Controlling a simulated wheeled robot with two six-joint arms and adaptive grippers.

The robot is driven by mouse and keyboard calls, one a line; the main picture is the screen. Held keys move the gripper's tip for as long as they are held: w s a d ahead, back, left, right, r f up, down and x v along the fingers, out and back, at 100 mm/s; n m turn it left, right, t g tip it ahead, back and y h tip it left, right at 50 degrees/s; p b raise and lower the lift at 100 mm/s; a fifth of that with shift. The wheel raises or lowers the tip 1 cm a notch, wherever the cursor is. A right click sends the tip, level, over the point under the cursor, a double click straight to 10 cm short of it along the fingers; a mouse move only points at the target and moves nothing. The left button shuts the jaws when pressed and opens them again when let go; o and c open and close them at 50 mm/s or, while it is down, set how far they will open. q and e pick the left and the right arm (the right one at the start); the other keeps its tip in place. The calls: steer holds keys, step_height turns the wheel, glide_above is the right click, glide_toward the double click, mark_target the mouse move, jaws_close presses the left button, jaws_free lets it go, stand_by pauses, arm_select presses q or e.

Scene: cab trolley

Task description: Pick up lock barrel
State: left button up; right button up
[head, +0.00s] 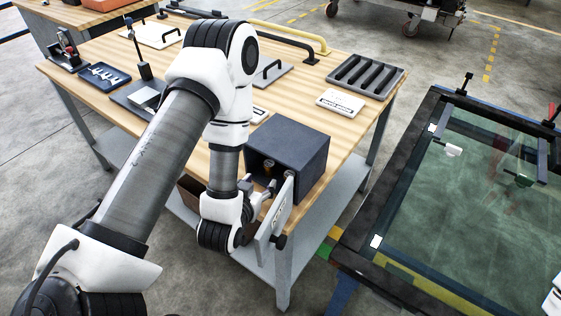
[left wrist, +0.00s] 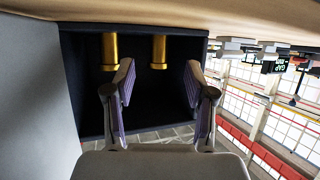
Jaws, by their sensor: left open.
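Two brass lock barrels show in the left wrist view, one to the left (left wrist: 109,50) and one nearer the middle (left wrist: 158,50), inside a dark open-fronted box (left wrist: 85,105). In the head view the box (head: 305,148) stands at the table's front edge, and brass (head: 269,168) shows in its opening. My left gripper (left wrist: 160,68) is open and empty at the opening. Its fingertips are on either side of the middle barrel in the picture; no contact shows. In the head view the gripper is partly hidden by my wrist. My right gripper is not in view.
A grey panel (head: 272,222) with a dark knob stands beside the box opening, close to my left wrist. The wooden table (head: 330,70) bears a slotted tray (head: 365,75), a label plate (head: 341,103) and handles. A glass-topped frame (head: 440,225) stands right, with floor between.

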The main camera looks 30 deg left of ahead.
mark_target(268, 172)
arm_select(q)
steer(key=shift+b+x, duration=0.9)
steer(key=shift+b, duration=0.3)
steer(key=shift+r, duration=0.2)
steer(key=p+x, duration=0.1)
steer(key=x, duration=0.4)
steer(key=shift+w, duration=0.3)
steer(key=shift+s+r, duration=0.1)
steer(key=shift+s, duration=0.05)
jaws_close()
